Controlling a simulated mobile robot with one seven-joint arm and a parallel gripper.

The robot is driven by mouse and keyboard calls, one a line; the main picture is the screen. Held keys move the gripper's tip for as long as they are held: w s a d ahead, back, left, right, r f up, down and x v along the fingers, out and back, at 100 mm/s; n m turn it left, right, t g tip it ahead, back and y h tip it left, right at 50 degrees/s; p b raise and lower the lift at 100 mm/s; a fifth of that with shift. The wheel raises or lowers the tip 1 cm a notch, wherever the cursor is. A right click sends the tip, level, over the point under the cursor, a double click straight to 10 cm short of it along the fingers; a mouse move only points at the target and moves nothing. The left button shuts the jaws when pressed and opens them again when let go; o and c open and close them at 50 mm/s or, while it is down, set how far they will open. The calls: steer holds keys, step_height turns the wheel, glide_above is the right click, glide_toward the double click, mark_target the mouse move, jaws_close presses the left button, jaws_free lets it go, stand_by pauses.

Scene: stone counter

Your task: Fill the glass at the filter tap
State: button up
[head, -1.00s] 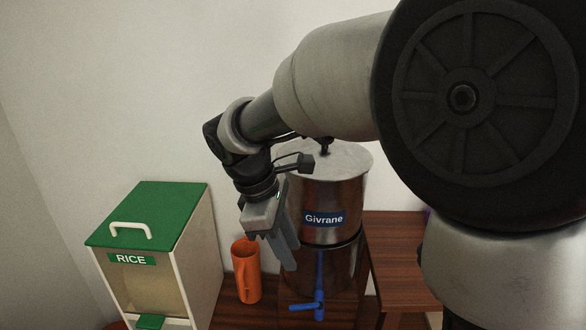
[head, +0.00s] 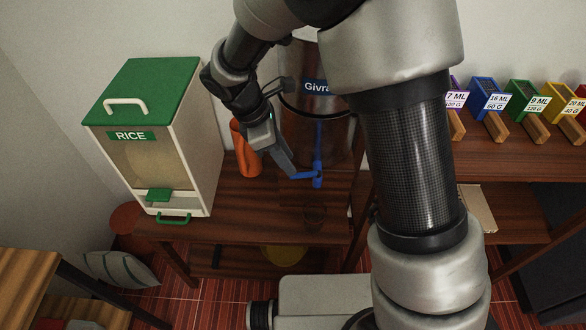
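The steel filter (head: 300,110), labelled Givrane, stands on the dark wooden stand, its upper part partly hidden by my arm. Its blue tap (head: 318,180) is at the lower front, with the lever pointing left. A faint see-through shape, seemingly the glass (head: 314,216), stands on the stand just below and in front of the tap; its water level cannot be made out. My gripper (head: 290,174) points down at the left end of the lever, touching or very close to it. The fingers overlap in this view, so their gap is hidden.
An orange jug (head: 246,150) stands close left of my gripper. A rice dispenser (head: 155,140) with a green lid is further left. Labelled coloured scoops (head: 487,100) sit on the right-hand shelf. The front of the stand (head: 230,210) has bare room.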

mark_target(298, 174)
steer(key=shift+x, duration=2.35)
steer(key=shift+r, duration=0.1)
steer(key=shift+c, duration=0.2)
jaws_close()
